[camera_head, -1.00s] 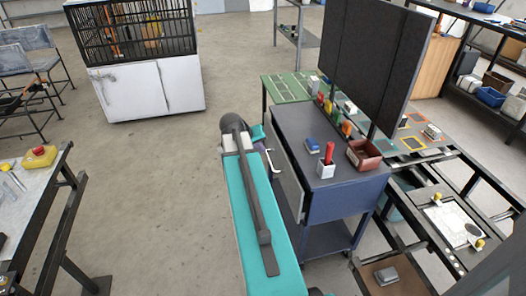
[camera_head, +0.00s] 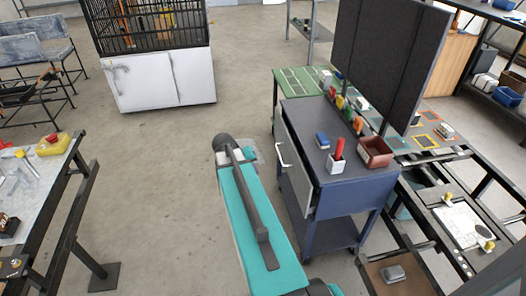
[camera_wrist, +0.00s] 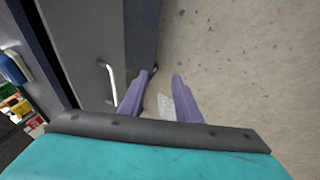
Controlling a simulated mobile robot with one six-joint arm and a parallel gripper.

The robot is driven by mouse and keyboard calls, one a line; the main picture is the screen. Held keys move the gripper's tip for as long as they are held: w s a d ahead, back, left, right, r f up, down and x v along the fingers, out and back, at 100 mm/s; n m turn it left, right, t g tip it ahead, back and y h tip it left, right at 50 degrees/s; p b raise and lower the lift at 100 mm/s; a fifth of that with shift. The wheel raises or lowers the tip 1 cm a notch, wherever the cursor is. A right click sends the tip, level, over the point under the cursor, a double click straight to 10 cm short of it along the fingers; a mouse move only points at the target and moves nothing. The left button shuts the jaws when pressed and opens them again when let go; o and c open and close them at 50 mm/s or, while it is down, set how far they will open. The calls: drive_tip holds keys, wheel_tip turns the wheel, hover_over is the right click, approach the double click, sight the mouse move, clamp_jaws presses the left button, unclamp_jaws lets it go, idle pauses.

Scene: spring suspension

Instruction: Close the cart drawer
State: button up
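The cart (camera_head: 335,208) is dark blue and stands right of my arm. Its drawer (camera_head: 297,175) has a grey front that stands out a little from the cart body on the left side. The drawer has a pale handle (camera_head: 282,155), which also shows in the wrist view (camera_wrist: 111,82). My gripper (camera_wrist: 161,76) has two purple fingers that are apart with no object held between them. It is right of the handle in the wrist view and does not touch it. In the head view my teal arm hides the fingers.
On the cart top are a blue block (camera_head: 322,140), a white cup with a red item (camera_head: 337,162) and a red bin (camera_head: 374,152). A workbench (camera_head: 42,165) stands at the left. A white cabinet (camera_head: 160,80) is at the back. The floor left of my arm is clear.

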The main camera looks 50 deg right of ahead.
drive_tip(key=s+a+f+n+g+y, duration=0.1)
drive_tip(key=s+a+f+n+y, duration=0.15)
drive_tip(key=a+f, duration=0.8)
drive_tip(key=s+a+f+n+g+y, duration=0.1)
drive_tip(key=s+a+f, duration=0.3)
drive_tip(key=a+f, duration=0.65)
drive_tip(key=s+a+f+n+g+y, duration=0.1)
drive_tip(key=s+a+f, duration=0.3)
drive_tip(key=s+a, duration=0.5)
drive_tip(key=s+a+f+n+g+y, duration=0.1)
drive_tip(key=s+a+f, duration=0.3)
drive_tip(key=s+a, duration=0.5)
drive_tip(key=shift+a+n+g, duration=0.4)
drive_tip(key=shift+n+g, duration=0.15)
drive_tip(key=shift+g, duration=0.15)
